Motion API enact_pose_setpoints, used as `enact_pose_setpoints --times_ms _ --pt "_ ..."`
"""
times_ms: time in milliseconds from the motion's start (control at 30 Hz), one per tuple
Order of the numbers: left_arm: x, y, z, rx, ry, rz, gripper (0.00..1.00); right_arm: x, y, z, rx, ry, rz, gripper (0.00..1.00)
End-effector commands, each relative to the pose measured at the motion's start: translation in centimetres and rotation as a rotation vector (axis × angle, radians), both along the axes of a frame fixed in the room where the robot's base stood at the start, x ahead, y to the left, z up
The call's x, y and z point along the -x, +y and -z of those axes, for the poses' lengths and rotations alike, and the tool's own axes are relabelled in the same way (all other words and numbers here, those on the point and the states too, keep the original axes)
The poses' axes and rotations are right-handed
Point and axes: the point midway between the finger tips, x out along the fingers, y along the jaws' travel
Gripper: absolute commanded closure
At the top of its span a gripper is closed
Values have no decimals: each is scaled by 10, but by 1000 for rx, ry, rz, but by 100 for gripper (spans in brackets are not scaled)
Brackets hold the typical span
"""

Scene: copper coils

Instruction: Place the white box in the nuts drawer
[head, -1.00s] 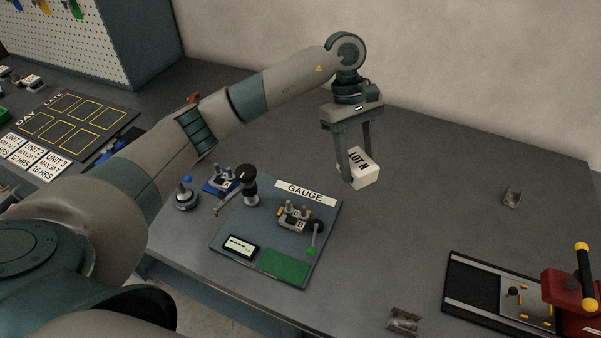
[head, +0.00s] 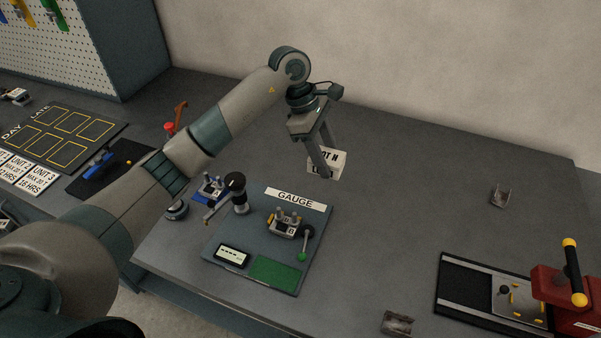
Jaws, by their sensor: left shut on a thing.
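The white box (head: 338,166) has black lettering, part of which reads "OT N". My left gripper (head: 322,160) is shut on it and holds it behind the gauge board, toward the back of the table. A finger covers part of the box's left side. I cannot tell how far the box is above the table. No nuts drawer shows in this view. My right gripper is not in view.
The gauge board (head: 268,240) with its fixtures lies in front of the box. A red press with a yellow-ended handle (head: 570,275) is at the lower right. Small metal brackets lie at the right (head: 499,195) and front (head: 398,323). The table between is clear.

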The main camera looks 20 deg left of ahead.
Motion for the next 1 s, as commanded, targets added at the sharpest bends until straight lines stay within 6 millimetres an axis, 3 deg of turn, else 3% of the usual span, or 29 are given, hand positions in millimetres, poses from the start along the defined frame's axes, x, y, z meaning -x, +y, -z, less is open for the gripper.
enact_pose_setpoints --times_ms 600,1000 --pt "-21 98 57 0 3 -2 82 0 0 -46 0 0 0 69" --pt "-23 107 66 -1 1 1 82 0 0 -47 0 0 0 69"
